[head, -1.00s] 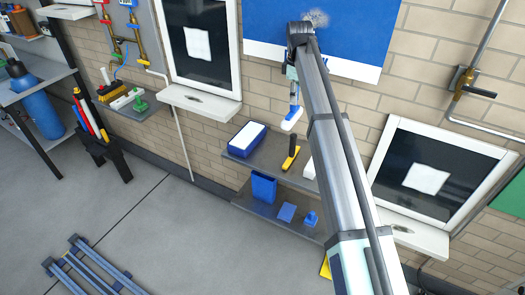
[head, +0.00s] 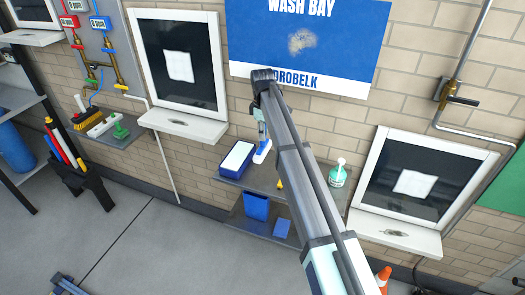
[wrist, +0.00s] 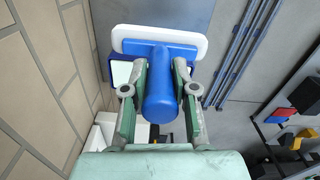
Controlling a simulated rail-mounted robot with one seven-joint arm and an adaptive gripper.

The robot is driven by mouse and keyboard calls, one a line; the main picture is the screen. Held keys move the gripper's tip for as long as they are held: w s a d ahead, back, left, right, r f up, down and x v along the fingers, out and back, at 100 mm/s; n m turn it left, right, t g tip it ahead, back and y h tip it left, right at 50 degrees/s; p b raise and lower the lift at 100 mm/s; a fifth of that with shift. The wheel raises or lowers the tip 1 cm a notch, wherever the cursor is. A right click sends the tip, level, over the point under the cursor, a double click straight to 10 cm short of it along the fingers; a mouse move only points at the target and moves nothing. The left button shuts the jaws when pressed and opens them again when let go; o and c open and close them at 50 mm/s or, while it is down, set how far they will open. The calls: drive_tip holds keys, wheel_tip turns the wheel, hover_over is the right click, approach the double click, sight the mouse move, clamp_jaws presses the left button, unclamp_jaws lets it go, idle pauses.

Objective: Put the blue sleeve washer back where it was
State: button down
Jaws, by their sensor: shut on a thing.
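The blue sleeve washer (head: 262,151) has a blue handle and a white pad. It hangs from my gripper (head: 263,130) just right of a blue tray with a white top (head: 222,168), over the upper grey shelf. I cannot tell whether it touches the shelf. In the wrist view, my gripper (wrist: 160,80) has its two fingers closed on either side of the washer's blue handle (wrist: 160,100). The white pad (wrist: 190,47) lies beyond the fingertips. The tray shows partly behind it in the wrist view (wrist: 121,72).
The upper shelf (head: 225,185) also holds a green bottle with a white pump (head: 337,175) and a yellow-handled tool (head: 280,184), mostly hidden by my arm. Blue items stand on the lower shelf (head: 245,222). A framed window with a ledge (head: 185,125) is left of the shelf.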

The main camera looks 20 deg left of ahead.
sight(263, 152)
wheel_tip(263, 152, down, 10)
drive_tip(key=shift+f+p, duration=0.1)
drive_tip(key=shift+p, duration=1.15)
drive_tip(key=c, duration=0.9)
unclamp_jaws()
wheel_tip(263, 152, up, 12)
drive_tip(key=b, duration=0.4)
drive_tip(key=shift+a, duration=0.1)
